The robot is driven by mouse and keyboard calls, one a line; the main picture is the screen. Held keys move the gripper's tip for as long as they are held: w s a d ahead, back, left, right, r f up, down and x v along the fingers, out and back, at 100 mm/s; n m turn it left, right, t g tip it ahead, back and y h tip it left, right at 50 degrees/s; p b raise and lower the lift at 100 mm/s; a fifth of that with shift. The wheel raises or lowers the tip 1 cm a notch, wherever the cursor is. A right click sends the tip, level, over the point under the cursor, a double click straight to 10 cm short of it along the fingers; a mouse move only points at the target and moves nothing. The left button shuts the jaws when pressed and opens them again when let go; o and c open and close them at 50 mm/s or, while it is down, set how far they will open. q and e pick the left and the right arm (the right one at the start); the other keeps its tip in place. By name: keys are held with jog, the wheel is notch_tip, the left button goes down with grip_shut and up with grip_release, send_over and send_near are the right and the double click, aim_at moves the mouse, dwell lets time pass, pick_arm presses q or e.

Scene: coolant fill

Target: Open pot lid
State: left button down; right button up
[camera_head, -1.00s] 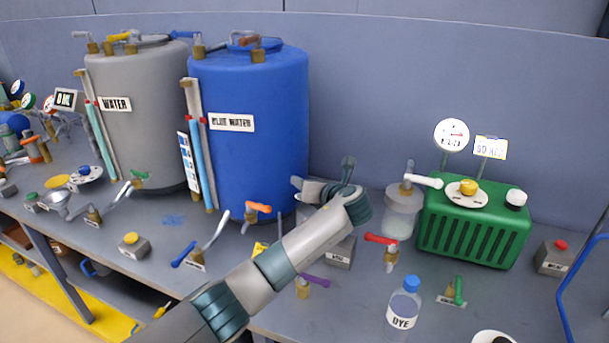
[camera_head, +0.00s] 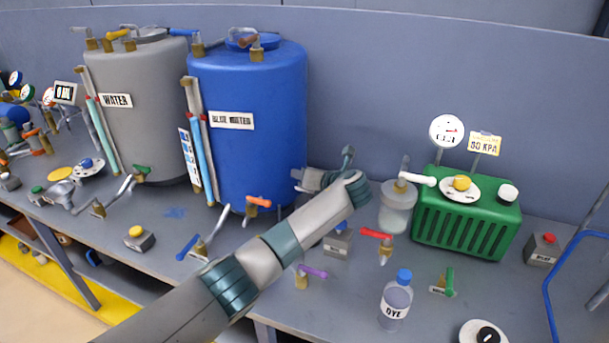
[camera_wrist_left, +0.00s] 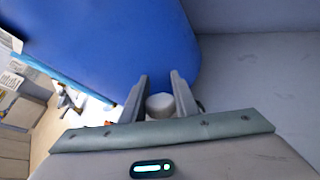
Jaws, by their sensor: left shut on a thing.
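My left arm reaches from the lower left across the bench in the head view, and its left gripper (camera_head: 305,178) is beside the blue tank, near the back wall. In the left wrist view the two fingers of this gripper (camera_wrist_left: 159,80) are shut on a whitish rounded thing (camera_wrist_left: 160,104), with the blue tank close behind. I cannot tell whether this thing is the pot lid. In the head view a white round disc with a black knob (camera_head: 484,335), possibly a lid, is cut off by the bottom edge. My right gripper is not in view.
The blue tank (camera_head: 250,165) and grey water tank (camera_head: 140,130) stand at the back left. A clear jar (camera_head: 397,212) and green pump (camera_head: 465,228) stand right of my wrist. A dye bottle (camera_head: 396,302) and several small valves crowd the bench front.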

pick_arm(q)
jog(key=c, duration=1.4)
grip_release()
jog(key=shift+o, duration=0.2)
jog(key=b+v, duration=0.3)
jog(key=v, duration=1.4)
jog(key=shift+s, duration=0.15)
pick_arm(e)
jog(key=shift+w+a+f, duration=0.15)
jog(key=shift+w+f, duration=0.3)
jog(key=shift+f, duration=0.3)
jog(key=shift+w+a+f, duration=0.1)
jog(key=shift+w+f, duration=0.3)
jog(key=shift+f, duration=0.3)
